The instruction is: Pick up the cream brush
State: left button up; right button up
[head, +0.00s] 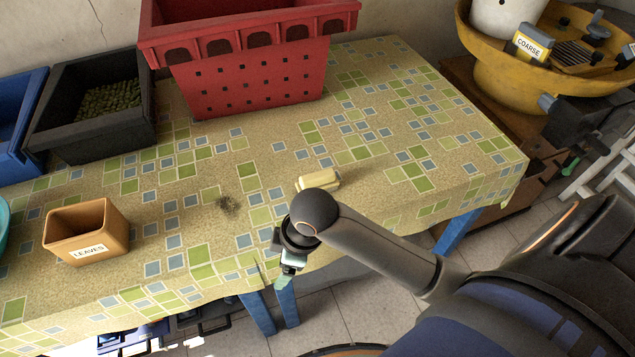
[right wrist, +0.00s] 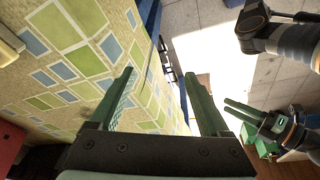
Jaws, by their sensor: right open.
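The cream brush (head: 322,180) lies on the patterned tablecloth in the head view, just beyond the rounded end of my right arm, which hides part of it. In the right wrist view a cream block, likely the brush (right wrist: 9,45), is cut off at the left edge. My right gripper (head: 284,277) hangs by the table's front edge, nearer than the brush and apart from it. In the right wrist view its green fingers (right wrist: 161,76) are spread with nothing between them. My left gripper (right wrist: 250,115) shows small at the right of that view; its opening is unclear.
A red crate (head: 250,85) stands at the back of the table, with a black crate (head: 60,140) of green produce to its left. A brown box labelled LEAVES (head: 88,232) sits at front left. A yellow basin (head: 490,55) is at back right. Cloth around the brush is clear.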

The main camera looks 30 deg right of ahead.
jog(key=w+d+r+n, duration=0.1)
jog(key=w, duration=0.1)
jog(key=w+d+r+n+g+h, duration=0.1)
jog(key=w+d, duration=0.1)
jog(key=w, duration=0.1)
jog(key=w+d+r+n+h, duration=0.1)
jog(key=w+n, duration=0.1)
jog(key=w, duration=0.1)
jog(key=shift+d+r, duration=0.15)
jog(key=shift+d, duration=0.15)
jog(key=n+g+h, duration=0.1)
jog(key=g+h, duration=0.1)
send_near(316, 175)
jog(key=shift+s+a, duration=0.1)
jog(key=shift+a, duration=0.05)
jog(key=shift+f, duration=0.35)
jog(key=f, duration=0.4)
jog(key=d+f, duration=0.1)
jog(key=f, duration=0.2)
jog(key=d+f, duration=0.1)
jog(key=f, duration=0.3)
jog(key=shift+s+f, duration=0.25)
jog(key=shift+f, duration=0.05)
jog(key=shift+c, duration=0.2)
grip_shut()
